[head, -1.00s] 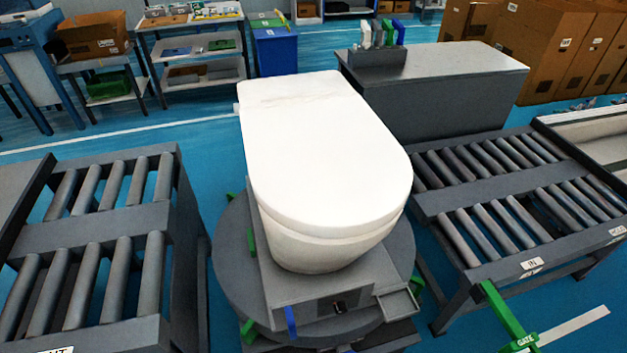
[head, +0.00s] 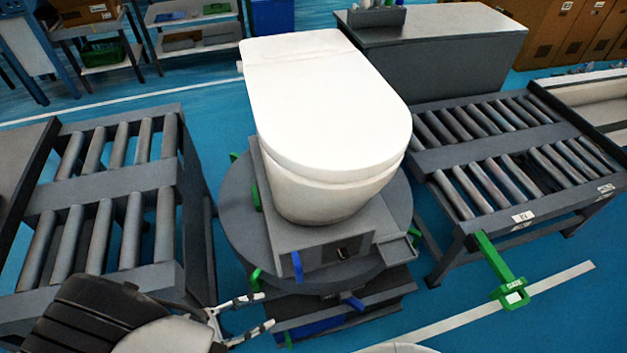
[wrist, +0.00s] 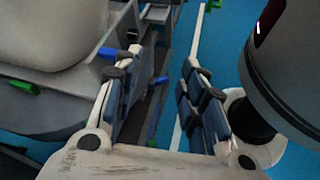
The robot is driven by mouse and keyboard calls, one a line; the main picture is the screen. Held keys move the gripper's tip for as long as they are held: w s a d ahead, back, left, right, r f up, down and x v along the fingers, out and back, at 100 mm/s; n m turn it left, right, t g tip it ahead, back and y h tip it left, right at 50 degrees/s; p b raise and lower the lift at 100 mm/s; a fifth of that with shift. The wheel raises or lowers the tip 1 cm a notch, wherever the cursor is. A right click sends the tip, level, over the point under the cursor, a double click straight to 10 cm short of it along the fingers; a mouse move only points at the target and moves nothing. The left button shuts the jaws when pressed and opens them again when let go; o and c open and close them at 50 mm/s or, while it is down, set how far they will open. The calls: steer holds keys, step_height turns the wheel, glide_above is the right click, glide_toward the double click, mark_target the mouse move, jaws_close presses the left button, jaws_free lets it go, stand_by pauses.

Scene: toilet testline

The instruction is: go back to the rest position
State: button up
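My gripper (head: 258,317) shows at the bottom of the head view, in front of the turntable and low beside the left roller conveyor. Its two fingers are spread apart with nothing between them. In the wrist view my gripper (wrist: 160,95) is also open, with blue floor and a white line visible between the dark finger pads. The white toilet (head: 325,105), lid closed, stands upright on the grey round turntable (head: 235,215). Part of the toilet (wrist: 50,30) fills the upper left of the wrist view, apart from the fingers.
Roller conveyors stand left (head: 95,200) and right (head: 510,150) of the turntable. A green gate lever (head: 497,262) sticks out at the right conveyor's front. A grey cabinet (head: 440,50) stands behind. Blue floor (head: 570,290) is clear at the lower right.

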steer(key=w+d+r+m+g+y, duration=0.2)
steer(key=w+d+r+m+g, duration=0.25)
steer(key=r, duration=0.45)
steer(key=w+d+r+m+g+y, duration=0.2)
steer(key=d+r+m+g+y, duration=0.1)
steer(key=d+r+m, duration=0.45)
steer(key=s+d+r+m+t+y, duration=0.2)
steer(key=s+d+r+m+y, duration=0.1)
steer(key=d+r, duration=0.3)
steer(key=s+d+r+m+t+y, duration=0.2)
steer(key=d+r+m, duration=0.4)
steer(key=d, duration=0.3)
steer(key=shift+s+t+y, duration=0.4)
steer(key=shift+s+t, duration=0.35)
steer(key=shift+s, duration=0.35)
steer(key=shift+o, duration=0.3)
